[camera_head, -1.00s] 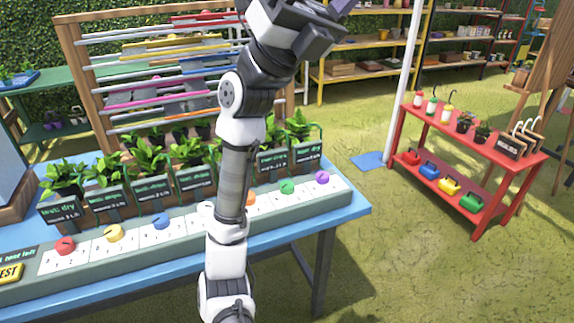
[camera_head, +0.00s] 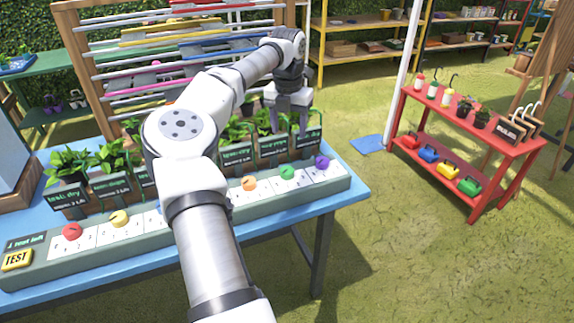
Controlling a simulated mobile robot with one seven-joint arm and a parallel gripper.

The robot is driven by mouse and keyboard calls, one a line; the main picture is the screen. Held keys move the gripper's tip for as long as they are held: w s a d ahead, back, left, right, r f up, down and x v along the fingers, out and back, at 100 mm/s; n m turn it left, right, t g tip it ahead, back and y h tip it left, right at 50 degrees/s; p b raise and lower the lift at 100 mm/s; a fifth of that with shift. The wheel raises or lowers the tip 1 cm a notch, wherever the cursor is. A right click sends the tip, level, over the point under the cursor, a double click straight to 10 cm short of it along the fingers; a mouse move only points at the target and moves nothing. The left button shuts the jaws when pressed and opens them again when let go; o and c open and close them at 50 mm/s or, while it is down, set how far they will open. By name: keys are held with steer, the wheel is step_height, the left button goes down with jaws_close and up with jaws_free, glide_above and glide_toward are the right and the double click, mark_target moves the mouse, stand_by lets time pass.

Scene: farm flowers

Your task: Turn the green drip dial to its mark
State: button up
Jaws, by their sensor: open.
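The green drip dial (camera_head: 287,172) sits on the sloped panel (camera_head: 330,184) along the front of the blue table, between the orange dial (camera_head: 249,183) and the purple dial (camera_head: 322,162). The marks on its white scale plate are too small to read. My gripper (camera_head: 290,122) hangs above and behind the green dial, in front of the plant pots, pointing down. It is open and apart from the dial.
Red (camera_head: 72,231) and yellow (camera_head: 119,218) dials and a yellow TEST button (camera_head: 17,259) are at the panel's left. My arm hides the middle dials. Potted plants with signs (camera_head: 70,196) stand behind the panel. A red shelf (camera_head: 470,150) stands apart at right.

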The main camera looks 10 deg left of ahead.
mark_target(287, 169)
step_height(287, 169, down, 14)
steer(key=p, duration=0.2)
steer(key=shift+a+r+p, duration=0.1)
steer(key=shift+a+p, duration=0.05)
steer(key=shift+p, duration=0.2)
steer(key=shift+c, duration=0.5)
steer(key=c, duration=0.9)
